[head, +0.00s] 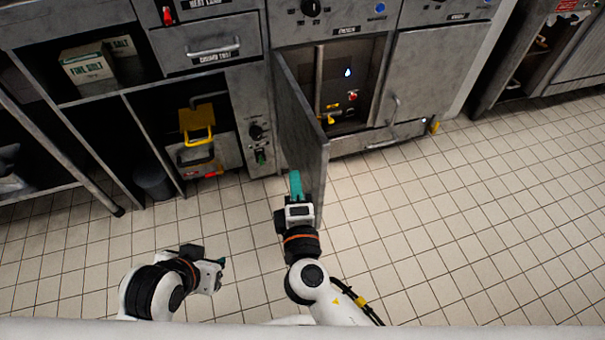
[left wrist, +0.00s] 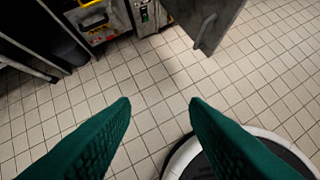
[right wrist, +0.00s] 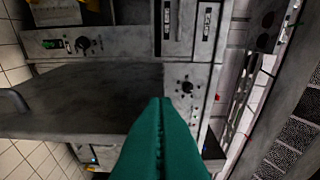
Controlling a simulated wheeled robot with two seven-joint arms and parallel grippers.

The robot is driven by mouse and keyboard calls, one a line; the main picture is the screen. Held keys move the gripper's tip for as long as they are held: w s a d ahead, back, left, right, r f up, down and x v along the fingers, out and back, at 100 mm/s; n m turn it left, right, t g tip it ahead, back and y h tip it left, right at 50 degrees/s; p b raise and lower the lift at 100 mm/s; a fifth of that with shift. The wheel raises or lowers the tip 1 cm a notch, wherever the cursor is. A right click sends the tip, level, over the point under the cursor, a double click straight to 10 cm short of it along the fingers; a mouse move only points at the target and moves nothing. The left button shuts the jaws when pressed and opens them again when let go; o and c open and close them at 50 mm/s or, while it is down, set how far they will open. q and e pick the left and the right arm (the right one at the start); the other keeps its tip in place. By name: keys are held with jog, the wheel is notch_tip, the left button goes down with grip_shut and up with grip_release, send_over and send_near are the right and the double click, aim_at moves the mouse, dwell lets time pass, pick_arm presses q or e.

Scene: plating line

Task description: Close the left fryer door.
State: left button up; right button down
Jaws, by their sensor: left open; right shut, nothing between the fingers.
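The left fryer door (head: 302,135) is a grey metal panel. It stands swung out from the fryer front, hinged at its left, with the cabinet interior (head: 350,85) exposed. Its lower part and handle (left wrist: 203,30) show in the left wrist view, and its panel (right wrist: 85,100) fills much of the right wrist view. My right gripper (head: 295,184) is shut and empty, at the door's left, outer face near the free edge; I cannot tell whether it touches. My left gripper (head: 222,262) is open and empty, low over the floor, left of the door and apart from it.
The right fryer door (head: 415,85) is closed. A shelf with fire salt boxes (head: 88,66), a yellow-handled item (head: 197,122) and a dark bin (head: 153,182) are at the left. The tiled floor (head: 450,230) at the right is clear.

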jog(key=w+d, duration=0.2)
jog(key=w, duration=0.8)
jog(key=shift+d, duration=0.35)
